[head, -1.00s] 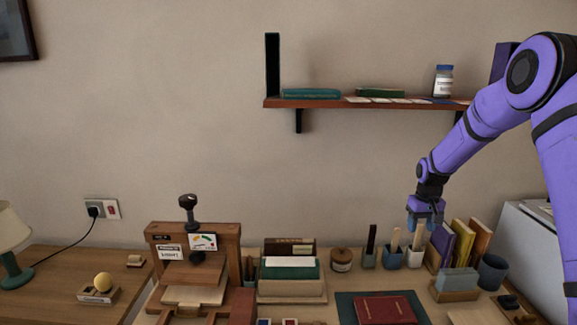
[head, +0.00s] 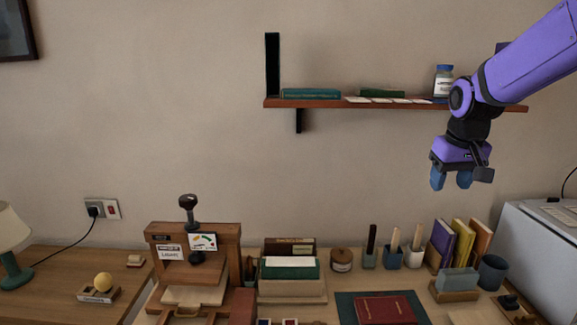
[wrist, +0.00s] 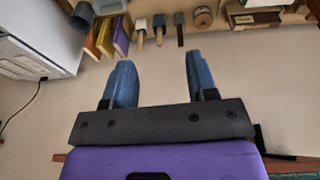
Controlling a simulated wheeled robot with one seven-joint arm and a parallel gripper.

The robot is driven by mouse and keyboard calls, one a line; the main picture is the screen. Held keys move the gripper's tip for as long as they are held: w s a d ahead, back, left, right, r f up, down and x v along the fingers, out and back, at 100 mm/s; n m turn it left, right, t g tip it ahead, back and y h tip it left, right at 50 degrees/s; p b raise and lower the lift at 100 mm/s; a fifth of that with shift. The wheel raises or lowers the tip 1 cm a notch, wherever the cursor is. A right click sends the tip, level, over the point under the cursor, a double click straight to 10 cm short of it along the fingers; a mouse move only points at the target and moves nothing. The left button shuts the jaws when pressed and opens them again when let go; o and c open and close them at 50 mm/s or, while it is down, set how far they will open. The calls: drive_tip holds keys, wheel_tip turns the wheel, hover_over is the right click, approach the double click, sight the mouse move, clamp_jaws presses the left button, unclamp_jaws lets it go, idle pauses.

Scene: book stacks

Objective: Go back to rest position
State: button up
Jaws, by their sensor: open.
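My gripper (head: 452,180) hangs below my purple arm at the right of the head view, in front of the wall and under the shelf's right part. Its two blue fingers point down and stand apart with nothing between them. In the wrist view my gripper (wrist: 157,82) also shows open and empty, with bare wall behind the fingers. It is well above the tool cups and books on the desk and touches nothing that I can see.
The wall shelf (head: 330,104) holds books, cards and a jar (head: 443,80). A white machine (head: 535,255) is at the right.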

drive_tip(key=s+a+r+t, duration=0.1)
drive_tip(key=s+a+r, duration=0.1)
drive_tip(key=s, duration=1)
drive_tip(key=s+a+r+t, duration=0.1)
drive_tip(key=s+r, duration=0.1)
drive_tip(key=s, duration=1.1)
drive_tip(key=shift+s+a+t+y, duration=0.15)
drive_tip(key=shift+a+t+y, duration=0.15)
drive_tip(key=shift+a, duration=0.05)
